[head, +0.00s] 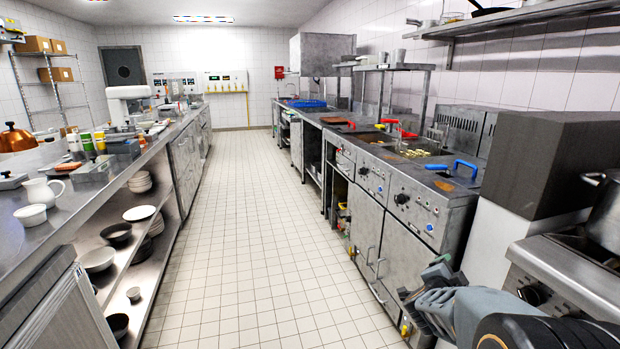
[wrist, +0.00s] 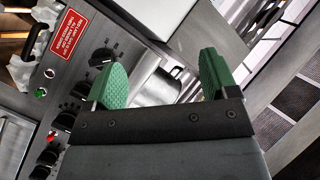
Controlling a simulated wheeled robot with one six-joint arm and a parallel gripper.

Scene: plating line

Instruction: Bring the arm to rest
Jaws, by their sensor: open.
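My gripper (wrist: 160,85) shows in the wrist view with its two green pads apart and nothing between them. In the head view my arm reaches in from the lower right, and my gripper (head: 428,300) hangs in front of the fryer cabinets at the aisle's right edge. Its fingertips are small and hard to make out there. It appears clear of the counter front, though the exact gap cannot be told.
A fryer unit (head: 410,200) with blue and red basket handles stands on the right, beside a stove with a pot (head: 606,212). A steel counter (head: 75,195) with dishes on its shelves lines the left. The tiled aisle (head: 240,200) between is free.

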